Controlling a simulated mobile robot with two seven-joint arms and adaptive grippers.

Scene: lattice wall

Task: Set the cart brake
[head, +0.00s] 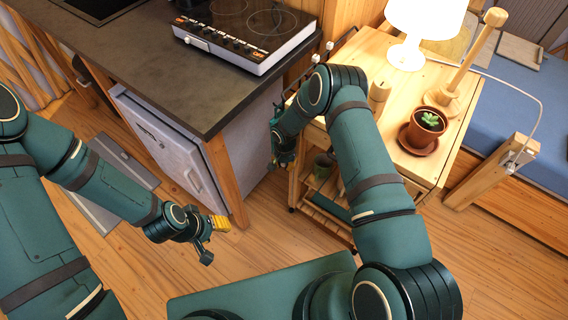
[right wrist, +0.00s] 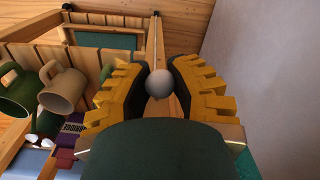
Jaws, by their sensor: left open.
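My right gripper (head: 283,155) is at the cart's left side. In the right wrist view, its yellow-toothed fingers with dark pads (right wrist: 160,82) close on both sides of a round white knob (right wrist: 159,85). A thin rod runs behind the knob along the cart's side. Whether this knob is the brake is not marked. My left gripper (head: 214,238) is open and empty above the floor, away from the cart.
A green mug (right wrist: 22,98) and a beige mug (right wrist: 63,88) are on the cart. The counter (head: 205,90) with a hob is left of the cart. A lamp (head: 410,45) and potted plant (head: 424,130) stand on the table.

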